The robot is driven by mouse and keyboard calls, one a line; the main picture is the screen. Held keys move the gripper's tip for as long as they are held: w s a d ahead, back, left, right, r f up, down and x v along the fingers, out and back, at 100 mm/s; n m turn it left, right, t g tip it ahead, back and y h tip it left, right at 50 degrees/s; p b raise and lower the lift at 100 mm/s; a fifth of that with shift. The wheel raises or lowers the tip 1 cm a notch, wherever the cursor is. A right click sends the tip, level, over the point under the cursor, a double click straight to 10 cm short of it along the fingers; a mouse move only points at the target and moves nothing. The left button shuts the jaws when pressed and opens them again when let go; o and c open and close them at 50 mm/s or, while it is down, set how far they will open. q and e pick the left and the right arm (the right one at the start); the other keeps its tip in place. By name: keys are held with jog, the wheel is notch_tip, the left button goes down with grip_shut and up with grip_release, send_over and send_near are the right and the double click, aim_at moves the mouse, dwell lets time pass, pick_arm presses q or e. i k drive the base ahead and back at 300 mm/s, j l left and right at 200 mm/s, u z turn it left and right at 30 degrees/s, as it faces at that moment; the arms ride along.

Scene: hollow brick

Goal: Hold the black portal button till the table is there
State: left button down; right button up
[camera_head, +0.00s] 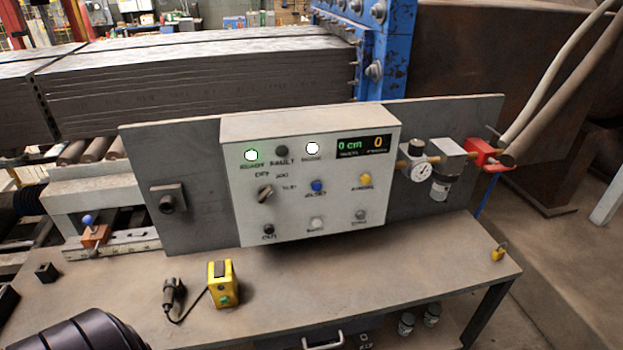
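A light grey control panel (241,185) stands on the bench against a grey board. A black button (268,230) sits at its lower left; its small label looks like "OUT". A dark round knob or button in a square housing (167,203) is on the board left of the panel. I cannot tell for certain which is the portal button. Neither gripper is visible.
The panel also has a selector knob (265,193) and blue, yellow, white and grey buttons. On the bench (380,285) are a yellow device (222,283), a cabled black plug (174,293) and a padlock (498,253). A gauge (418,170) is on the board's right. The bench's right front is clear.

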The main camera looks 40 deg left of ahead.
aim_at(269, 230)
jog(key=u, duration=1.45)
